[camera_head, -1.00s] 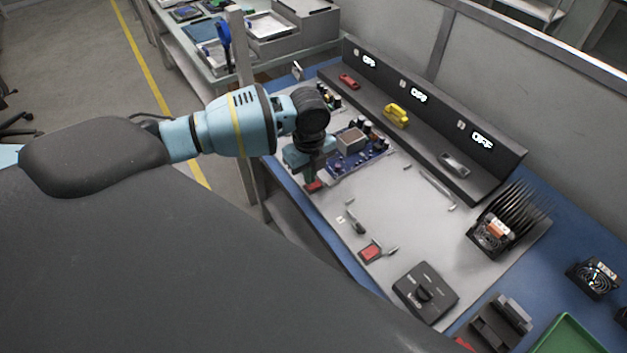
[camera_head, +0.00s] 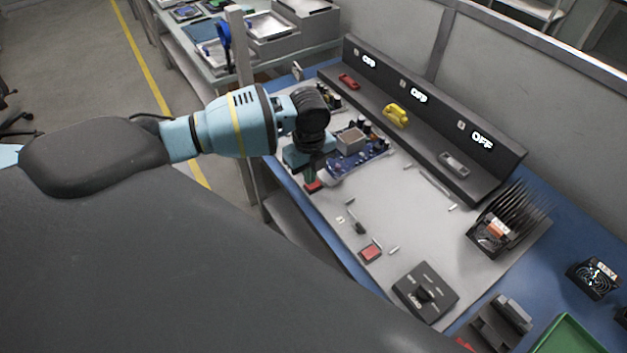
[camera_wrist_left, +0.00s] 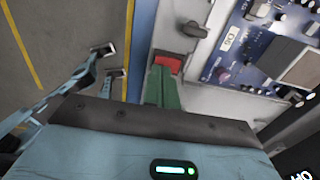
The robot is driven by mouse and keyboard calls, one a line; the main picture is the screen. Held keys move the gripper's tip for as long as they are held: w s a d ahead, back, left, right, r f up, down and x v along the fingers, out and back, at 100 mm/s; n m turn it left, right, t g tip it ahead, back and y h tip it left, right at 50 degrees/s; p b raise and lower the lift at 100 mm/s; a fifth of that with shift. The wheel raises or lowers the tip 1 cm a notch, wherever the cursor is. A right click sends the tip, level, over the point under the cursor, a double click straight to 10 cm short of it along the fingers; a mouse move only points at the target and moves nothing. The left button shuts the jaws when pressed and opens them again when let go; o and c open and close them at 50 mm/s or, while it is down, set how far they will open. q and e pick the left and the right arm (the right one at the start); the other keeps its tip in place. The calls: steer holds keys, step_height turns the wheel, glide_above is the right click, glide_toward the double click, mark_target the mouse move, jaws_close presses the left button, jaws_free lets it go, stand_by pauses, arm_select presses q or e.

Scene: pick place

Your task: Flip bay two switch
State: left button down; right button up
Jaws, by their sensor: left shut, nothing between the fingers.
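A dark console (camera_head: 437,126) at the back carries three lit displays that all read OFF. In front of the displays sit a red part (camera_head: 349,81), a yellow part (camera_head: 396,115) by the middle one, and a grey part (camera_head: 454,163); bay numbers are too small to read. My left gripper (camera_head: 312,181) points down at the near left of the work surface, away from the console. In the left wrist view its green fingers (camera_wrist_left: 162,86) are shut and empty, at the edge of a red block (camera_wrist_left: 168,64); contact cannot be told.
A blue circuit board (camera_head: 357,162) lies beside my left gripper. A second red block (camera_head: 370,253), a dark knob box (camera_head: 425,292) and small pins lie on the light surface. A finned black heatsink (camera_head: 507,222) stands right. A green tray (camera_head: 566,339) is at front right.

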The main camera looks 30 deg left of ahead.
arm_select(q)
steer(key=shift+f, duration=0.9)
arm_select(e)
steer(key=shift+s+f, duration=0.35)
steer(key=shift+f, duration=0.05)
stand_by(0.4)
arm_select(q)
steer(key=shift+r+p, duration=1.45)
steer(key=shift+r, duration=2.15)
arm_select(e)
steer(key=w+r+t, duration=0.1)
steer(key=w+r, duration=0.3)
steer(key=r, duration=0.1)
steer(key=shift+w+r, duration=0.15)
steer(key=shift+r, duration=0.1)
arm_select(q)
steer(key=shift+s, duration=0.1)
